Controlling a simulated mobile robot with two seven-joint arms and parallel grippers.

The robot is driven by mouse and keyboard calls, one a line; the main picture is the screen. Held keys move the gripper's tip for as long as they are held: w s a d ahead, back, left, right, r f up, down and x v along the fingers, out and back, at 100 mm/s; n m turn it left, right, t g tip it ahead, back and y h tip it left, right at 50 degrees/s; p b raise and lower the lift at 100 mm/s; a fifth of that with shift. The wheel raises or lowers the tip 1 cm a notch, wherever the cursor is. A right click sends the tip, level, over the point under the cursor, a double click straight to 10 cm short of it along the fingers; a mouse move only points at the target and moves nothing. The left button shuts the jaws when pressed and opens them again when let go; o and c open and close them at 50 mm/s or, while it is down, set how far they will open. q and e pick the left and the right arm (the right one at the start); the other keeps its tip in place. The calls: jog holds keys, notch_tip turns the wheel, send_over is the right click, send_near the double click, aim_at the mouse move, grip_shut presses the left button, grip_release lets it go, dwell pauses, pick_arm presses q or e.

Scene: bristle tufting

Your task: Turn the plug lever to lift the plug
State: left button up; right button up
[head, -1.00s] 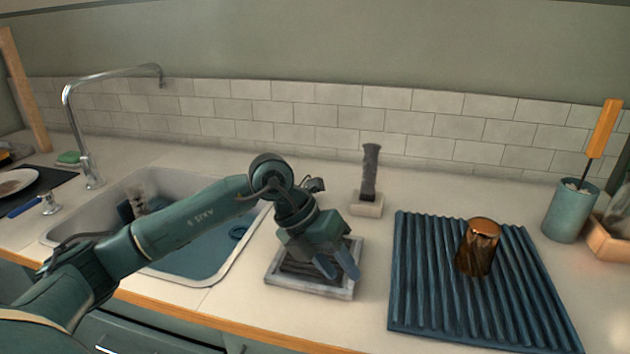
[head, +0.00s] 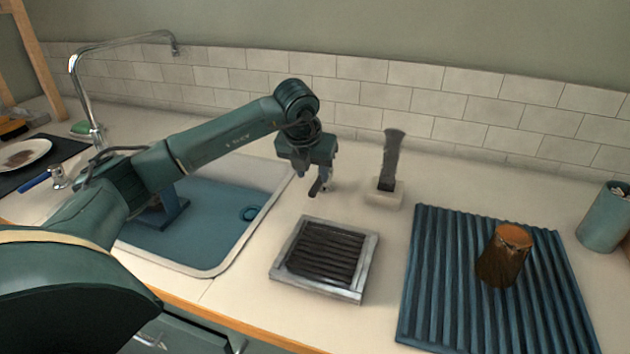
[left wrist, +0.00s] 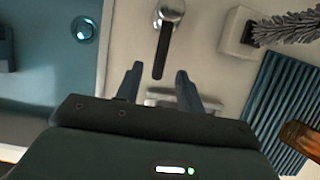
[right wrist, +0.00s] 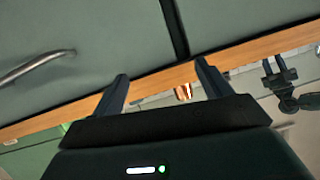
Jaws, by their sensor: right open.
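The plug lever (left wrist: 161,52) is a dark bar on a round metal base, on the counter between the sink and the brush holder. In the left wrist view its free end points toward my left gripper (left wrist: 158,78), which is open and empty, with the bar's end just beyond its fingertips. In the head view my left gripper (head: 318,188) hangs above the counter and largely hides the lever. The round plug (head: 249,213) sits in the blue sink basin; it also shows in the left wrist view (left wrist: 83,28). My right gripper (right wrist: 163,82) is open and empty before the cabinet fronts.
A framed dark ribbed tray (head: 325,257) lies in front of the left gripper. A brush (head: 392,158) stands in a pale holder (head: 384,195) to its right. A blue ribbed mat (head: 435,290) bears a copper-brown cup (head: 504,256). The faucet (head: 82,95) stands behind the sink (head: 215,265).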

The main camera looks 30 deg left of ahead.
aim_at(316, 185)
pick_arm(q)
jog(key=shift+x, duration=2.1)
jog(key=shift+d, duration=0.1)
jog(key=shift+c, duration=0.2)
grip_shut()
